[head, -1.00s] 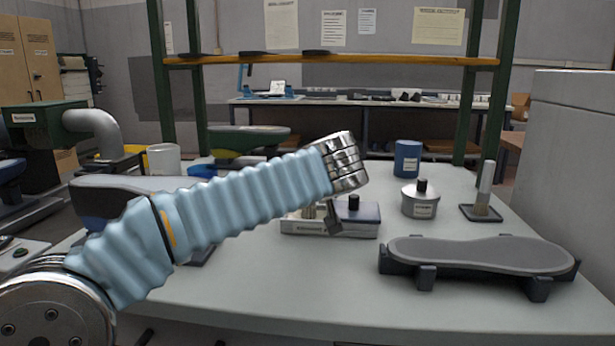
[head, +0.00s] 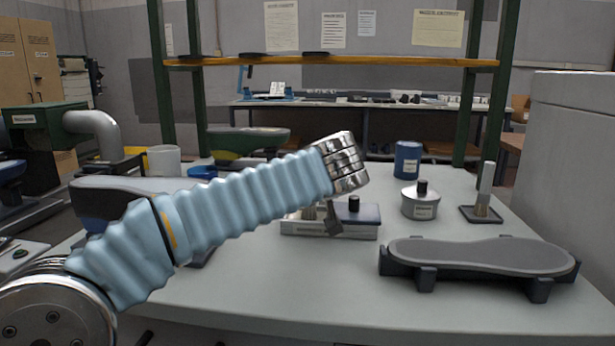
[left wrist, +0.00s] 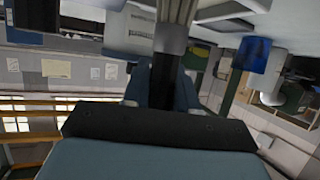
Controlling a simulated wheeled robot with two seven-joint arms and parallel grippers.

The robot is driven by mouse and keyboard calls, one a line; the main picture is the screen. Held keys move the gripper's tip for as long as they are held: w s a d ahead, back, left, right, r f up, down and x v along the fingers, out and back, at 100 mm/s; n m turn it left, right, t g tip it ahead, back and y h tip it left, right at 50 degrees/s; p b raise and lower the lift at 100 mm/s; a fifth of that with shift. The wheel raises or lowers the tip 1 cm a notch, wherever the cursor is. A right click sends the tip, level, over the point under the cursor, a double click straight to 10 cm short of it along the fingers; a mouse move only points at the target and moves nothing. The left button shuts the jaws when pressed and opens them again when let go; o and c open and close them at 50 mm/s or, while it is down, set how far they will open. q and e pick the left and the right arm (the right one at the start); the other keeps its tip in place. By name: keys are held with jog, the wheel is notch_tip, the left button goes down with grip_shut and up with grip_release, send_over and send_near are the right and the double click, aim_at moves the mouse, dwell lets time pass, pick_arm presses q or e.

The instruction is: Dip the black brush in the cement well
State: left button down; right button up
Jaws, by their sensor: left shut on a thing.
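My left gripper (left wrist: 162,88) is shut on the black brush (left wrist: 164,75). In the left wrist view the brush's dark handle is between the fingers, with a grey collar and paler end beyond it. In the head view my left arm reaches in from the left and its wrist hides most of the gripper and brush. Just below the wrist is a low white, labelled holder (head: 303,229) with a dark blue right part and a black knob. I take it for the cement well; its opening is hidden. I cannot tell whether the brush touches it. My right gripper is out of view.
A metal pot (head: 420,206) with a black knob and a brush-like tool on a stand (head: 483,204) are to the right. A blue can (head: 407,159) stands behind. A grey sole-shaped piece on a support (head: 480,256) lies front right. The front middle of the table is clear.

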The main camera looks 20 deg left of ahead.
pick_arm(q)
notch_tip(320, 180, up, 7)
jog(key=p, duration=0.4)
dwell(0.8)
